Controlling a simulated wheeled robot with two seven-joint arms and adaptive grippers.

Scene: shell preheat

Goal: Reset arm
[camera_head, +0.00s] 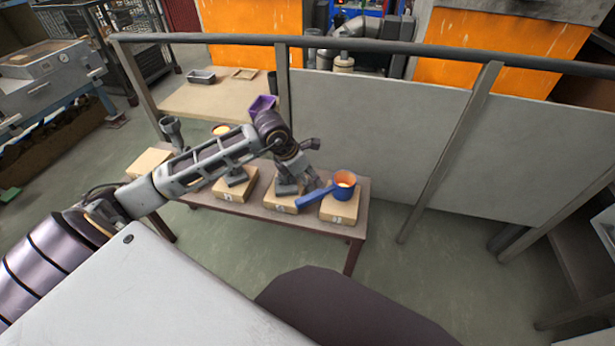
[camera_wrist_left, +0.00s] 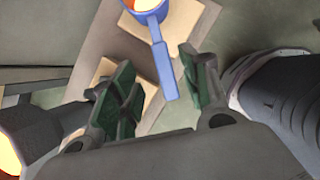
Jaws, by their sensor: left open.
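My left arm reaches in from the left in the head view, over a low table (camera_head: 357,222). My left gripper (camera_head: 305,178) is open near the handle of a small blue pan (camera_head: 346,182). The pan has a glowing orange inside and stands on the rightmost tan block (camera_head: 340,211). In the left wrist view, the gripper (camera_wrist_left: 157,68) has its green-padded fingers spread apart. The pan's blue handle (camera_wrist_left: 164,75) shows between and beyond them; I cannot tell if it touches a finger. My right gripper is not in view.
More tan blocks (camera_head: 236,190) line the table, partly hidden by my arm. A grey funnel-like cup (camera_head: 172,132) stands at the left. A railing (camera_head: 440,50) with pale panels runs behind.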

